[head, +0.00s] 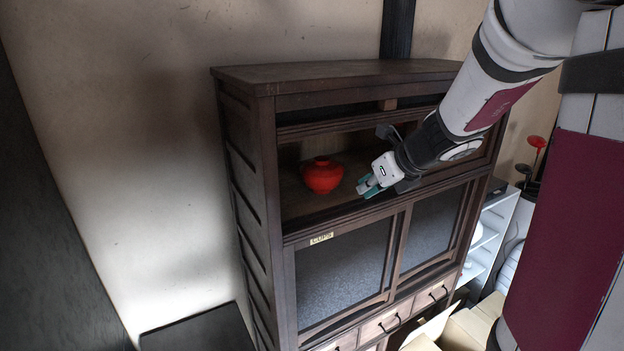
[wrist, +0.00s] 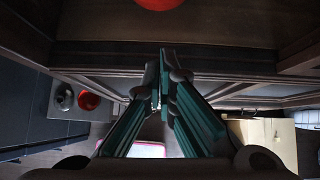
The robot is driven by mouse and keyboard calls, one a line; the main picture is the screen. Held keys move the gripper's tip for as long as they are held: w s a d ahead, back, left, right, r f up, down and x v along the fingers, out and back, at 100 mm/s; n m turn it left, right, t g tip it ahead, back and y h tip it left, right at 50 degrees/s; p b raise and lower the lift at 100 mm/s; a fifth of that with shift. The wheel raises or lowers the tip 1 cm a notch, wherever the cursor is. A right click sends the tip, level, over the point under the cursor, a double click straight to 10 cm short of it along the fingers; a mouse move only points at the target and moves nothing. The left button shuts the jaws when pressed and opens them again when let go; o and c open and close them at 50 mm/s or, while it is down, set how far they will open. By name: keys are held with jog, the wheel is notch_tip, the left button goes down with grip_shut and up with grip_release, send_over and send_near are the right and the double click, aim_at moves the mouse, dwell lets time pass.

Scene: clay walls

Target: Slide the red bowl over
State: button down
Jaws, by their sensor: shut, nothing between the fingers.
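The red bowl (head: 322,176) looks lidded and stands upright on the open shelf of a dark wooden cabinet, toward the shelf's left side. In the wrist view only a part of the red bowl (wrist: 158,3) shows at the top edge. My gripper (head: 368,187) is at the front of the shelf opening, to the right of the bowl and apart from it. In the wrist view the teal fingers of my gripper (wrist: 164,60) come together at the tips with nothing between them.
The cabinet (head: 250,150) has side posts, a top board and glazed lower doors with a "CUPS" label (head: 321,239). Shelf room shows left of the bowl. A white shelf unit (head: 487,240) and cardboard boxes (head: 465,328) stand at the right. A second red item (wrist: 89,100) shows in the wrist view.

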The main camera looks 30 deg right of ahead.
aim_at(334, 184)
jog(key=b+x, duration=0.1)
jog(key=x, duration=0.6)
jog(key=shift+f, duration=0.1)
jog(key=shift+w+a+r+p, duration=0.1)
jog(key=shift+w+r+p, duration=0.1)
jog(key=shift+w, duration=0.35)
jog(key=shift+w+a+r+p, duration=0.1)
jog(key=shift+w+p, duration=0.05)
jog(key=shift+w, duration=1.05)
jog(key=shift+w, duration=0.1)
jog(key=w, duration=0.3)
jog(key=shift+w+a, duration=0.15)
